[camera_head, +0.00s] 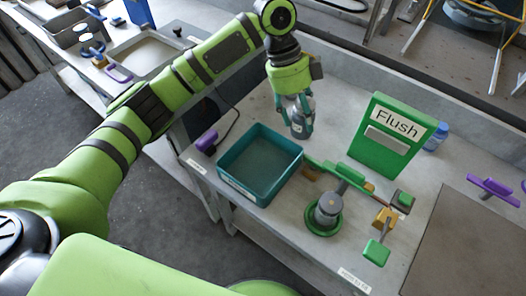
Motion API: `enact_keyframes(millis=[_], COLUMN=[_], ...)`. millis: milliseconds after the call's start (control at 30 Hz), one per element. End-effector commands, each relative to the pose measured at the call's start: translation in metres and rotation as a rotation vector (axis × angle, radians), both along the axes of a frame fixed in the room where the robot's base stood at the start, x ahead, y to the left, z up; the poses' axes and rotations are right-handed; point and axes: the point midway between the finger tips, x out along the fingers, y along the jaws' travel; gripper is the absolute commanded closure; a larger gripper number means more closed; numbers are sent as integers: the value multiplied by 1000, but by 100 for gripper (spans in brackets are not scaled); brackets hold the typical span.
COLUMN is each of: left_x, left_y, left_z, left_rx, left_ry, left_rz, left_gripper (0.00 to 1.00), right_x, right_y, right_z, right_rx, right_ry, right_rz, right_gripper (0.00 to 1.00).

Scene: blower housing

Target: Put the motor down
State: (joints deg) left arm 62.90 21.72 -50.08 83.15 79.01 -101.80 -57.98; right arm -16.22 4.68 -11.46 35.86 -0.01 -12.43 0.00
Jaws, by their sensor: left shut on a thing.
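My left gripper (294,106) points down and is shut on a grey cylindrical motor (301,124). The motor hangs upright behind the teal bin's back right corner. From this angle I cannot tell whether its bottom touches the table. A second grey cylindrical part (328,206) stands in a round green holder on the table, to the front right of the bin. My right gripper does not show.
A teal bin (284,187) that looks empty stands at the table's left part. A green "Flush" panel (376,150) stands right of the motor. Green and yellow fixture blocks (385,216) lie at the front. A purple clamp (207,141) sits at the left edge.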

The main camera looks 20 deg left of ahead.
Motion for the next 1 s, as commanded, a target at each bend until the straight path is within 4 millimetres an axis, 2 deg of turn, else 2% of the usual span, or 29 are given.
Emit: enact_keyframes(millis=[33,200,400,700,900,1000], left_x=[-8,-35,-58,-67,-67,-67], left_y=[10,40,67,75,75,75], left_z=[-4,-27,-50,-67,-95,-99], left_rx=[2,3,1,-1,0,-1], left_ry=[3,5,3,2,3,-1], left_rz=[2,3,2,1,2,0], left_gripper=[93,93,93,93,93,93], right_x=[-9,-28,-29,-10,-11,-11], right_y=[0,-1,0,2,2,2], right_z=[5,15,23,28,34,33], right_rx=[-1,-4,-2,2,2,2], right_ry=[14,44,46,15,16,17], right_rz=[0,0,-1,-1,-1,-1], right_gripper=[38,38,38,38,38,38])
